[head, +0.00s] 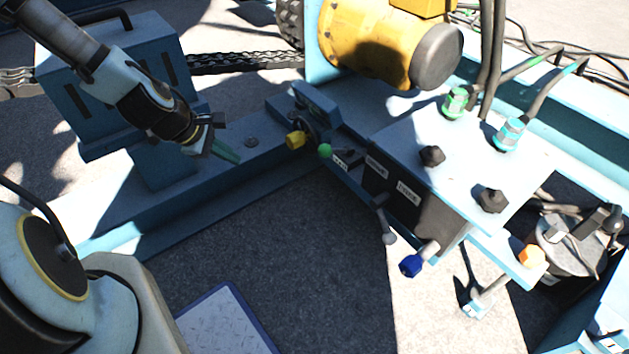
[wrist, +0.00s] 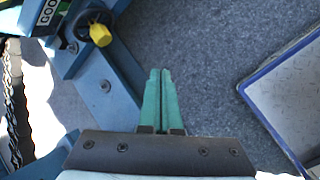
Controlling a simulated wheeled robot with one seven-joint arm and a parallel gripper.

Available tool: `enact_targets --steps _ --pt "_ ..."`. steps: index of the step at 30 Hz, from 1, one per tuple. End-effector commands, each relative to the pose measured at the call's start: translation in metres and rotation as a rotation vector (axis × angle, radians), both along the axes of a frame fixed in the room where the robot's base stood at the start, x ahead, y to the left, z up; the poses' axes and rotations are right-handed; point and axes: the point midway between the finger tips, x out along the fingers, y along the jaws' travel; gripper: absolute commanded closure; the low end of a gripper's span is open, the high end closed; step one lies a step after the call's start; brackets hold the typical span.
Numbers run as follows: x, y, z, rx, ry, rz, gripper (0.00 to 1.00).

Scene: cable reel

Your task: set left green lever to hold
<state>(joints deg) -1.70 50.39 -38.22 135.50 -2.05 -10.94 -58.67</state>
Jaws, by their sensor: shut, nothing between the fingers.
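The left green lever shows in the head view as a round green knob (head: 325,151) at the left end of the dark valve block (head: 405,195). Its stem is mostly hidden, and I cannot read its setting. My gripper (head: 238,159) is to the left of the knob, clearly apart from it, above the blue frame beam. In the wrist view my gripper (wrist: 160,72) shows two green fingers pressed together with nothing between them. The green knob does not show in the wrist view.
A yellow knob (head: 295,140) sits just left of the green one, and also shows in the wrist view (wrist: 100,35). A grey lever (head: 387,228) and a blue-knobbed lever (head: 412,265) stick out further right. A yellow motor (head: 370,45) stands behind. A blue-rimmed plate (head: 225,325) lies on the floor.

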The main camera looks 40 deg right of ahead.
Motion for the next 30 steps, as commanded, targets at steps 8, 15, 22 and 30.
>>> enact_targets --steps 8,15,22,30 --pt "-0.022 -0.097 -0.096 -0.268 0.287 0.356 1.00" --pt "-0.022 -0.130 -0.107 -0.368 0.420 0.512 1.00" --pt "-0.022 -0.132 -0.104 -0.376 0.432 0.528 1.00" --pt "-0.022 -0.137 -0.110 -0.376 0.431 0.526 1.00"
